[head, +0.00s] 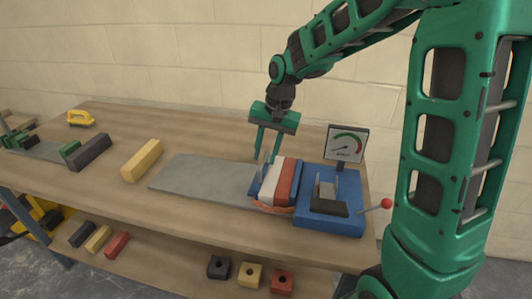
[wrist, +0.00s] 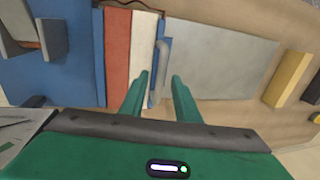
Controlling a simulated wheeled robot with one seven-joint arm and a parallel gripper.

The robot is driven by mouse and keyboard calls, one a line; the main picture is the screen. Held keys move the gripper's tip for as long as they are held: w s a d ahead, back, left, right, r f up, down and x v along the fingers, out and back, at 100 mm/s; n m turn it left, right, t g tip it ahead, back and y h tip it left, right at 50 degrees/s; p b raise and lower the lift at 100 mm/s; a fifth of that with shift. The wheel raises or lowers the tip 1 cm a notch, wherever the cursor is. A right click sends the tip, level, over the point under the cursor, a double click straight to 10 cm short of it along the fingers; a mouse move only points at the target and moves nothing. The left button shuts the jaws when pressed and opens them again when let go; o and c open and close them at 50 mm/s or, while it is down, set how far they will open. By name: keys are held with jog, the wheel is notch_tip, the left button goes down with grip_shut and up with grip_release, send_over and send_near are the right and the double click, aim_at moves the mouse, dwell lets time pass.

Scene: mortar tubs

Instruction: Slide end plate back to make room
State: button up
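The blue end plate (head: 255,184) stands at the left end of a short stack, next to a white slab (head: 277,174) and a red slab (head: 287,184). In the wrist view the end plate (wrist: 166,55) has an upright grey handle (wrist: 161,62) on it. My gripper (head: 265,160) is above the end plate, pointing down. In the wrist view my gripper (wrist: 159,78) is open, one finger on each side of the handle. The left fingertip overlaps the white slab in the picture. I cannot tell whether either finger touches anything.
A grey bed (head: 200,178) extends bare to the left of the end plate. A blue fixture (head: 330,218) with a gauge (head: 345,143) and red-knobbed lever (head: 386,203) stands right of the stack. A yellow block (head: 142,160) lies further left. An orange cord (head: 274,208) runs along the stack's front.

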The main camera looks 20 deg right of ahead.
grip_shut()
jog(key=shift+d, duration=0.2)
jog(key=w+a, duration=0.6)
jog(key=a, duration=0.4)
jog(key=w+a, duration=0.7)
jog(key=a, duration=0.2)
jog(key=shift+a, duration=0.35)
grip_release()
notch_tip(320, 180, up, 11)
jog(key=s+d, duration=0.1)
jog(key=shift+d+f, duration=0.2)
jog(key=shift+d, duration=0.2)
